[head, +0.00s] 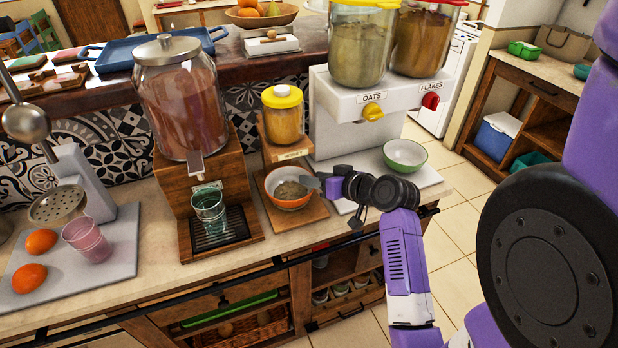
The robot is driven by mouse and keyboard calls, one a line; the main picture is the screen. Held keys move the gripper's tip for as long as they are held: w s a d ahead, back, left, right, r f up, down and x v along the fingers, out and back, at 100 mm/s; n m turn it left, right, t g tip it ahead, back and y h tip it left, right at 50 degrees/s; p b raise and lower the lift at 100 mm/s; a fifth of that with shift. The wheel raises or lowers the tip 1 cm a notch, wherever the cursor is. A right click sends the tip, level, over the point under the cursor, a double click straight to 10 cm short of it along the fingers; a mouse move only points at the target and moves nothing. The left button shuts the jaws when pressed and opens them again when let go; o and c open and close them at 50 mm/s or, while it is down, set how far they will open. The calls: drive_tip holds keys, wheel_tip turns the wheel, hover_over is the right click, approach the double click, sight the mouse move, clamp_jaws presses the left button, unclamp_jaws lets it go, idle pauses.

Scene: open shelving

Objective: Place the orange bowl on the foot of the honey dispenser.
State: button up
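The orange bowl (289,204), white inside with an orange outside, is upright at the wooden foot (315,209) of the honey dispenser. It appears to rest on the foot, under the jar; a small gap underneath cannot be ruled out. Something grey-brown shows inside it. The honey dispenser (283,122) has a yellow-lidded jar and a "HONEY" label. My gripper (311,183) reaches in from the right at the bowl's right rim, with one grey fingertip over the rim. The other finger is hidden, so I cannot tell whether it grips the rim.
Left stands a large jar dispenser (183,105) with a glass (209,208) on its tray. Right is the oats and flakes dispenser (345,115) with a green bowl (405,155) on its base. A juicer (80,175), oranges and a pink cup (87,240) stand far left. The counter's front edge is close.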

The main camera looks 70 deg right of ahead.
drive_tip(key=v, duration=0.9)
drive_tip(key=w+a+f+n, duration=0.1)
drive_tip(key=a+f, duration=0.3)
drive_tip(key=a, duration=0.5)
drive_tip(key=w+a+f+n, duration=0.1)
drive_tip(key=a+f, duration=0.3)
drive_tip(key=a, duration=0.6)
drive_tip(key=s+a+r+n+t+y, duration=0.1)
drive_tip(key=s+a+r+n+y, duration=0.2)
drive_tip(key=a, duration=0.5)
drive_tip(key=s+a+r+n+t+y, duration=0.2)
drive_tip(key=s+a+r+n+y, duration=0.1)
drive_tip(key=s+a, duration=0.3)
drive_tip(key=shift+a+r+n, duration=0.4)
drive_tip(key=shift+a+n, duration=0.3)
drive_tip(key=shift+a, duration=0.45)
